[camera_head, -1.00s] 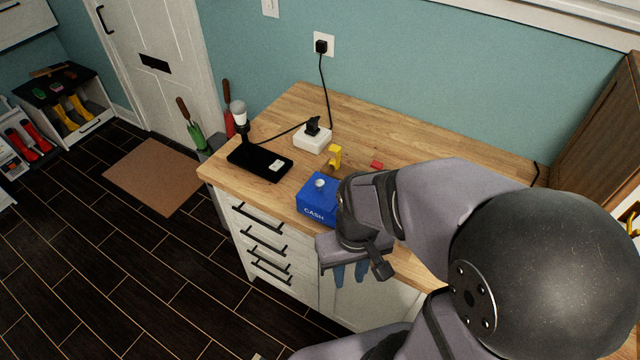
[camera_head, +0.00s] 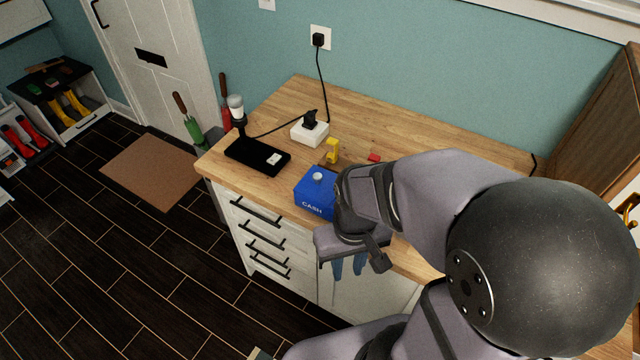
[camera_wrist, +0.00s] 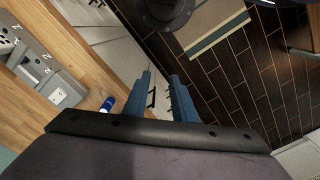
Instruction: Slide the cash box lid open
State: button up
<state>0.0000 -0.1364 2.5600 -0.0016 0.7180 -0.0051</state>
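The blue cash box (camera_head: 312,194) stands near the front edge of the wooden counter. It has a pale round knob (camera_head: 318,177) on its top and "CASH" on its front. My wrist and forearm hide its right side. My gripper (camera_head: 348,270) points down beside the counter, in front of the white cabinet and below the counter edge, to the lower right of the box. In the wrist view, its two blue fingers (camera_wrist: 161,80) are apart with nothing between them.
A black tray-like device (camera_head: 257,157), a white socket block (camera_head: 309,132) with a cord, a yellow object (camera_head: 332,151) and a small red block (camera_head: 374,157) lie behind the box. The wrist view shows a grey device (camera_wrist: 48,65) and a small blue-and-white item (camera_wrist: 106,106).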

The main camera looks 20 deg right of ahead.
jog(key=shift+o, duration=0.6)
notch_tip(320, 180, up, 3)
jog(key=m+p, duration=0.3)
jog(key=m, duration=0.6)
send_over(317, 175)
jog(key=shift+r, duration=0.2)
jog(key=shift+f+b, duration=0.2)
jog(key=shift+b, duration=0.1)
